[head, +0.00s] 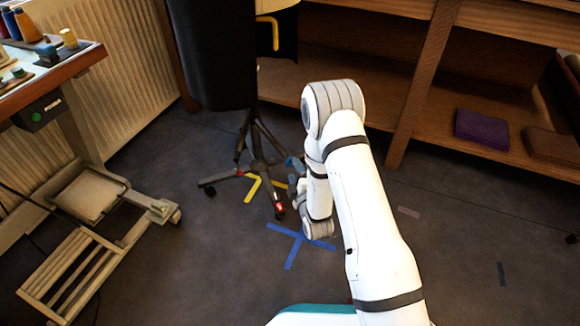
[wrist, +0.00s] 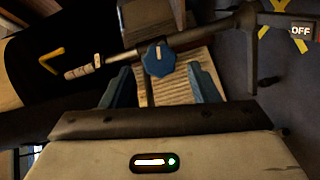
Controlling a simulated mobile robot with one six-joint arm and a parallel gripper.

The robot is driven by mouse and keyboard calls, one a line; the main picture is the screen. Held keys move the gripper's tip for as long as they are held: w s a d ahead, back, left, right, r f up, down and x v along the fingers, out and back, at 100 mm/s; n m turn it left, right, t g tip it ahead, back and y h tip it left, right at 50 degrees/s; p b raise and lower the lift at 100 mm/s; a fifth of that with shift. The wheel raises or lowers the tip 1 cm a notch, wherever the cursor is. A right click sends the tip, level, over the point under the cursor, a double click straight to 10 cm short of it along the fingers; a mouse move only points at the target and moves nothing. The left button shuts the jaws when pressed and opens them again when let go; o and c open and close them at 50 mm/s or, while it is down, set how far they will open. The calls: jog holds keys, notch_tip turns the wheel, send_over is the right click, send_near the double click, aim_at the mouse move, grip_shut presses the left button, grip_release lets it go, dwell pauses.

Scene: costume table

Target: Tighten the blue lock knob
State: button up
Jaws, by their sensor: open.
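The blue lock knob (wrist: 158,60) shows in the wrist view, with a white mark on its face. It sits on a dark metal pole (wrist: 205,36) of the stand. My gripper (wrist: 160,72) is open, with one blue finger to each side of the knob and slightly below it in the picture. Nothing is held, and I cannot tell whether a finger touches the knob. In the head view, my gripper (head: 295,183) is low beside the wheeled stand (head: 258,165) under a black dress form (head: 210,50). My arm partly hides that area.
A blue tape cross (head: 300,240) marks the floor beneath my wrist. A wooden shelf (head: 425,70) with a purple folded cloth (head: 482,129) stands behind. A workbench (head: 75,65) and slatted cart (head: 75,270) are at left. An "OFF" label (wrist: 300,31) shows in the wrist view.

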aim_at(291, 164)
jog(key=b+x, duration=0.1)
jog(key=x, duration=0.4)
jog(key=shift+w+a, duration=0.1)
jog(key=shift+w, duration=0.05)
jog(key=c, duration=0.9)
